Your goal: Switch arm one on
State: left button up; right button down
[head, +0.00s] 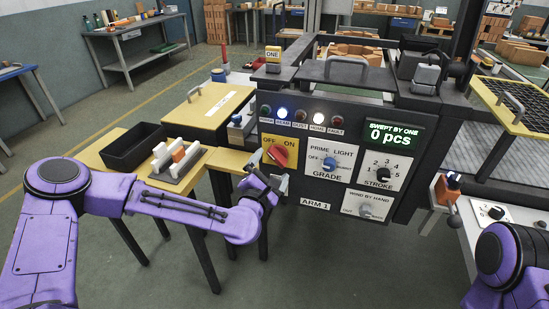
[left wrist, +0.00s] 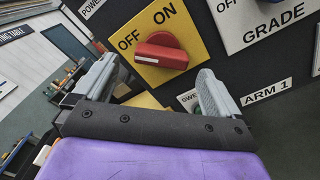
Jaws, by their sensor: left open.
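The red switch knob (head: 279,155) sits on a yellow plate marked OFF and ON, on the dark panel above the ARM 1 label (head: 315,204). Its handle slants toward OFF. In the left wrist view, the red knob (left wrist: 162,51) shows beyond and between my open fingers. My left gripper (head: 268,182) is just below the plate in the head view, and its fingers (left wrist: 150,88) are empty and seem apart from the knob. My right arm shows at the lower right, but its gripper is out of view.
The panel also holds the GRADE knob (head: 330,163), the STROKE knob (head: 383,174) and the hand-wind knob (head: 366,211). A blue and a white lamp glow. The display (head: 391,135) reads 0 pcs. A black bin (head: 133,147) stands on the yellow side table at left.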

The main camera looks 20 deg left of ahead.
aim_at(274, 159)
pick_arm(q)
jog(key=shift+w+d, duration=0.1)
jog(key=shift+w, duration=1.9)
jog(key=c, duration=1)
jog(key=shift+o, duration=0.2)
jog(key=shift+m, duration=0.3)
jog(key=m, duration=0.3)
jog(key=shift+m, duration=0.4)
jog(key=m+b, duration=0.1)
jog(key=m, duration=0.3)
jog(key=shift+r+m, duration=0.15)
jog(key=shift+m, duration=0.15)
jog(key=m, duration=0.5)
jog(key=shift+r+m, duration=0.1)
jog(key=shift+m, duration=1.9)
